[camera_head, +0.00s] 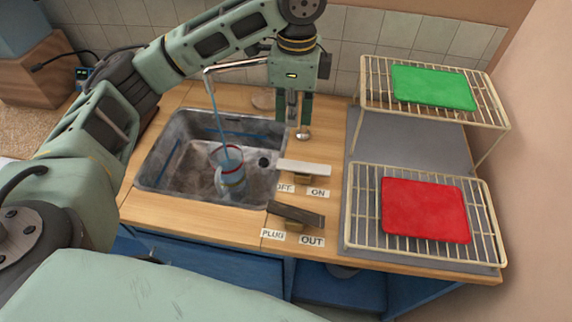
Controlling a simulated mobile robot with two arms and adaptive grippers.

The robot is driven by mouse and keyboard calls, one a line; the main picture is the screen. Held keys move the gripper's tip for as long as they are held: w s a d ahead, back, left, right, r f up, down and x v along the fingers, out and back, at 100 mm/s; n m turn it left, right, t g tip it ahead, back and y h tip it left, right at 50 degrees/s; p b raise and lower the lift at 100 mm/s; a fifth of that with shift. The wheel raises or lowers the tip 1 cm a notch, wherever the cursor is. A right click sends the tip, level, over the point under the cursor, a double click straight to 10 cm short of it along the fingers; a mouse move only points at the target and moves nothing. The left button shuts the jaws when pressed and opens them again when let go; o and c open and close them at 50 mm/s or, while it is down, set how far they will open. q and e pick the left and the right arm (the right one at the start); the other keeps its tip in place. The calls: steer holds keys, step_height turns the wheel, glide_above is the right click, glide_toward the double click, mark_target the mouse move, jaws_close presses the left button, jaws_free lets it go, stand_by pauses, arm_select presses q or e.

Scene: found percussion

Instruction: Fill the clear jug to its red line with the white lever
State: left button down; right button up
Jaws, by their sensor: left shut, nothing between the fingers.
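The clear jug (232,181) stands in the metal sink, with a red line around its upper part. A blue stream of water (218,118) falls from the tap into it. Bluish water shows inside the jug, but its exact level against the line is too small to tell. The white lever (305,167) lies across the counter right of the sink, above the OFF and ON labels. My left gripper (299,121) is shut and empty, pointing down behind the white lever and apart from it. My right gripper is out of view.
A dark lever (296,214) with PLUG and OUT labels sits in front of the white one. The sink (160,190) has a dark drain. Wire racks on the right hold a green mat (433,87) and a red mat (425,209). A round metal knob (303,134) is near my fingertips.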

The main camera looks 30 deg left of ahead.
mark_target(289, 165)
arm_select(q)
steer(key=f, duration=0.4)
steer(key=f+p, duration=0.1)
steer(key=f, duration=0.4)
steer(key=f+p, duration=0.1)
steer(key=f, duration=0.3)
steer(key=shift+s+a+f, duration=0.2)
steer(key=shift+s+f, duration=0.05)
steer(key=shift+s, duration=0.1)
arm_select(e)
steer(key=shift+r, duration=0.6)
